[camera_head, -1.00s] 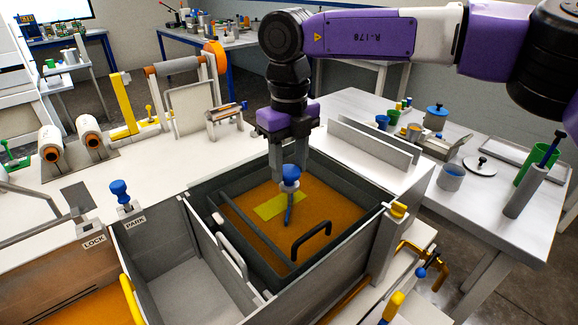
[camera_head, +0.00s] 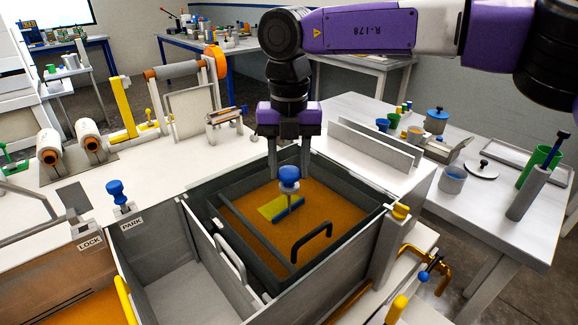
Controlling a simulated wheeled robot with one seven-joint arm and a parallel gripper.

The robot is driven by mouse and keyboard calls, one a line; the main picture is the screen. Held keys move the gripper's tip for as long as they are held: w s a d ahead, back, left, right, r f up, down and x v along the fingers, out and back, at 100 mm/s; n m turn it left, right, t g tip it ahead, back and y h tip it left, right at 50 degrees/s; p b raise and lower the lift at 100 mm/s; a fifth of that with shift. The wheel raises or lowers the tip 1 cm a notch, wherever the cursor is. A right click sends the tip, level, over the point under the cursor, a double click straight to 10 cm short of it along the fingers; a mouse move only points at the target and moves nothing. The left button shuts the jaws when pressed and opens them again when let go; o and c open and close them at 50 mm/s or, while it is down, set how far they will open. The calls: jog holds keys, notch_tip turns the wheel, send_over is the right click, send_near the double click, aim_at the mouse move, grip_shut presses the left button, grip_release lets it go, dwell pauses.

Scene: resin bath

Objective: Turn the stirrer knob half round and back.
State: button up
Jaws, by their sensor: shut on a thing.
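The blue stirrer knob (camera_head: 289,174) stands upright over the tank of orange resin (camera_head: 322,205), on a pale stem. A blue bar (camera_head: 289,208) lies at the foot of the stem and points up and to the right. A yellow-green patch (camera_head: 271,209) shows beside the bar. My gripper (camera_head: 289,172) comes straight down from above, with one finger left and one right of the knob. It is shut on the knob. The exact contact is hard to see.
Dark tank walls surround the knob, with a black handle (camera_head: 312,241) at the front right. An empty grey bin (camera_head: 180,285) adjoins on the left. Another blue knob (camera_head: 116,190) stands near the PARK label.

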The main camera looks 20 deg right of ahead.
aim_at(289, 171)
dwell(0.4)
jog(key=o, duration=1.4)
jog(key=shift+r, duration=0.1)
notch_tip(289, 171, up, 8)
jog(key=shift+f, duration=0.15)
